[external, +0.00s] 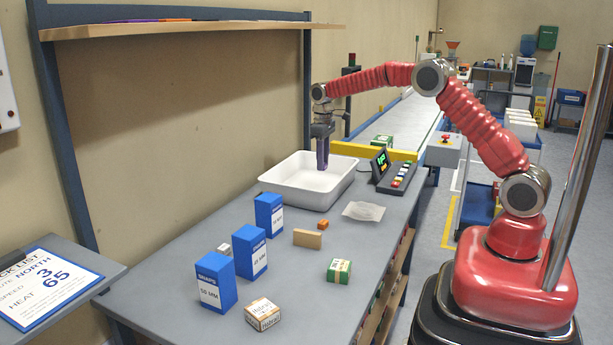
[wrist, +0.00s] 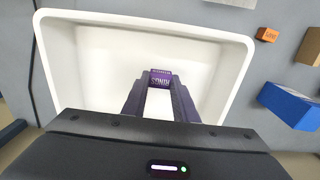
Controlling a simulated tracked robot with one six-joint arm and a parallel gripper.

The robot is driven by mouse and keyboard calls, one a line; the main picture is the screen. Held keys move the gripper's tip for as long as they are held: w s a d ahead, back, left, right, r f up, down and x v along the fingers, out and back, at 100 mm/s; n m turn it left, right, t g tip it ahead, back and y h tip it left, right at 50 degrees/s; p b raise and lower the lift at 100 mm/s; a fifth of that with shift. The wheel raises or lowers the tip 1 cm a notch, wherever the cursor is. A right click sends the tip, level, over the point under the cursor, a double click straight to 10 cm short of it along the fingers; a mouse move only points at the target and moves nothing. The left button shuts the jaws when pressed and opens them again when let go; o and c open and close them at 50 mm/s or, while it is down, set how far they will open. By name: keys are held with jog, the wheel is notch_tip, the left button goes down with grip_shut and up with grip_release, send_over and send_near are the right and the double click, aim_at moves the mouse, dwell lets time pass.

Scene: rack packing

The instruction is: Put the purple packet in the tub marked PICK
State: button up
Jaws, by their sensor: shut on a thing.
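The purple packet (wrist: 160,79) shows in the wrist view between my fingertips, with pale lettering on its face. My gripper (external: 322,135) is shut on it in the external view, pointing down, with the packet (external: 322,158) hanging upright below. The white tub (external: 290,185) stands on the bench under the gripper, and its rim (wrist: 246,60) surrounds the packet in the wrist view. The packet appears above or just inside the tub; its exact height is hard to tell. The tub's inside looks empty. No PICK mark can be read on it from here.
Blue boxes (external: 250,252) stand in a row in front of the tub. A wooden block (external: 307,239), an orange block (external: 323,225), a green box (external: 338,271) and a clear packet (external: 363,211) lie nearby. A control panel (external: 397,176) stands right of the tub.

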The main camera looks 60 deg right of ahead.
jog(key=shift+f, duration=2.5)
jog(key=shift+f, duration=0.1)
jog(key=shift+f, duration=2.4)
jog(key=o, duration=1)
jog(key=shift+f, duration=0.1)
